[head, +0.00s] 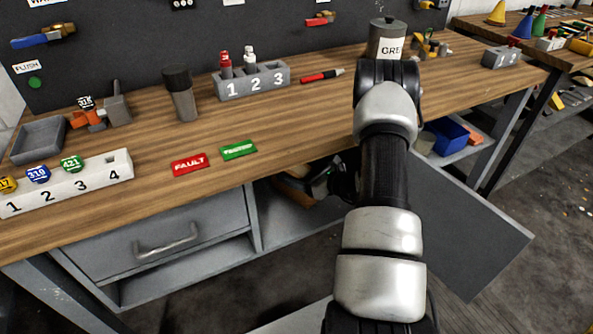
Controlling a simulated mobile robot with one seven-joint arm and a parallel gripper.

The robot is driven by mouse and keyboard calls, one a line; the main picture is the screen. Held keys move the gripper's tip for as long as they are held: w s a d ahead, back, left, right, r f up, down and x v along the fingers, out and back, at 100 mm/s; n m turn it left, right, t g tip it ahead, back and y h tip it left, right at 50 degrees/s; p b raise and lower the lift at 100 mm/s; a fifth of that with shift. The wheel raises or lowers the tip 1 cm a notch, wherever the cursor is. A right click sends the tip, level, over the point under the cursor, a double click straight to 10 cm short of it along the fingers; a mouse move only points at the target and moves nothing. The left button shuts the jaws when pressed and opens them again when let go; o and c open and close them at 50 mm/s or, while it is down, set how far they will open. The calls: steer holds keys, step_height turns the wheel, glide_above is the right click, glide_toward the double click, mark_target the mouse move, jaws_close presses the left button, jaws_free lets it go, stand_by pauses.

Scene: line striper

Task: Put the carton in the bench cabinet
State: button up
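The bench cabinet (288,228) is under the wooden bench top, right of the drawer, and its grey door (468,232) stands open to the right. A small brown thing, which looks like the carton (294,190), shows in the cabinet opening just below the bench edge. The bench top hides its upper part. My dark gripper (322,186) is right beside it at the opening, partly hidden by the bench edge and my own arm. I cannot tell whether the fingers are closed on the carton or whether it rests on the cabinet floor.
The bench top (215,140) overhangs the opening. On it are the red FAULT tag (189,164), the green tag (238,150), a numbered holder with bottles (252,82) and a grey can (387,40). A handled drawer (160,240) is left of the cabinet.

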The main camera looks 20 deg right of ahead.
steer(key=shift+r, duration=0.15)
steer(key=p+v, duration=0.2)
steer(key=v, duration=1)
